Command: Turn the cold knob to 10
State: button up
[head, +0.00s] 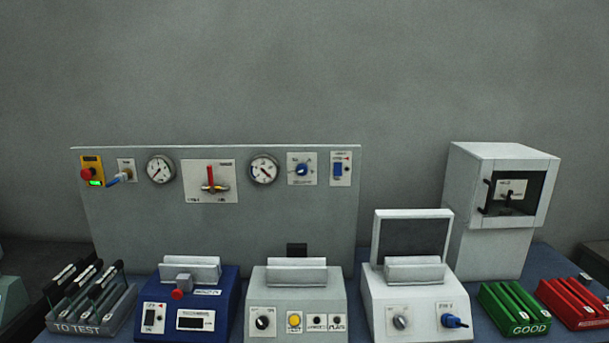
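Several knobs are in the head view, and their labels are too small to read, so I cannot tell which is the cold knob. A blue knob (301,170) sits on a white plate on the upright panel. A black knob (263,322) is on the front of the grey box (262,292). A grey knob (400,322) is on the front of the white box (377,299), with a blue plug-like part (453,321) to its right. My gripper is not in view.
The upright grey panel (270,215) carries gauges, a red lever (211,180) and a red button. A blue box (222,288) stands left of the grey box. A TO TEST rack (90,324) is far left; green GOOD (520,328) and red (575,305) racks are right.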

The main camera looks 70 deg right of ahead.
aim_at(302, 169)
jog(key=z, duration=0.1)
jog(key=i, duration=0.9)
jog(key=u, duration=0.1)
